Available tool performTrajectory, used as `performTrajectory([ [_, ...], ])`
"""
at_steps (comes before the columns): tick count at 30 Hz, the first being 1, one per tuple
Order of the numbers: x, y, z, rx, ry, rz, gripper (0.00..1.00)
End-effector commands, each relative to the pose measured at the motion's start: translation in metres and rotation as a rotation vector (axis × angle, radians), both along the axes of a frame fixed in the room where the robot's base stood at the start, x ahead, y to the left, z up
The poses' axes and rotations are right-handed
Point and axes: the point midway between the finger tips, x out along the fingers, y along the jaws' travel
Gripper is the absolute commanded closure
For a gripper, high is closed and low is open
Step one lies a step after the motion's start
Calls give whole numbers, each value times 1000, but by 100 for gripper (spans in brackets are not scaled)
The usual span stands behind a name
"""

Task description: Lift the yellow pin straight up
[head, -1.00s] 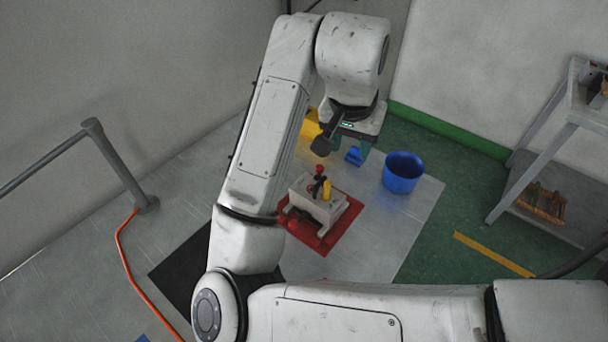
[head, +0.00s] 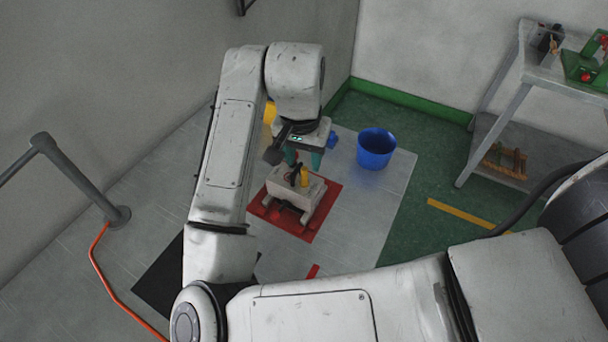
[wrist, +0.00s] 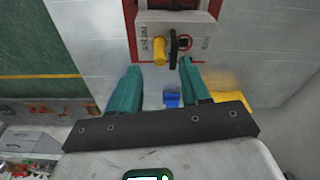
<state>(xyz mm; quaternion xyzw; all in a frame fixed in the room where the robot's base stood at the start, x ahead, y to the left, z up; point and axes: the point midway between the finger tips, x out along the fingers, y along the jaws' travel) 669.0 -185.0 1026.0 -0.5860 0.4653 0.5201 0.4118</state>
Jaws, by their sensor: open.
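The yellow pin (head: 304,176) stands upright on top of a pale box (head: 284,187). In the wrist view the pin (wrist: 159,51) shows beside a black lever (wrist: 174,48) and a red ring marking (wrist: 186,43). My gripper (head: 304,163) is above the box, with its teal fingers open and empty. In the wrist view the gripper (wrist: 160,66) has one finger on each side of the pin's line, and the pin is not touched. The gripper's tips look close to the pin; how far above it they are I cannot tell.
The box stands on a red mat (head: 328,212) on a pale floor panel. A blue bucket (head: 376,150) stands to the right. A small blue object (head: 332,140) and a yellow object (head: 269,113) are behind. A grey shelf (head: 497,130) stands at the right.

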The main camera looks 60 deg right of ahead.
Motion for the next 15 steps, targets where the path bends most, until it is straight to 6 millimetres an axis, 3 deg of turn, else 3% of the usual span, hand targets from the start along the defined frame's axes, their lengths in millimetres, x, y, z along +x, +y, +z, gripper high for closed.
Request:
performTrajectory([
  [6,1,-3,-22,1,-1,2,54],
  [14,1,-4,-24,-1,-2,1,54],
  [15,1,-4,-24,-1,-2,1,58],
])
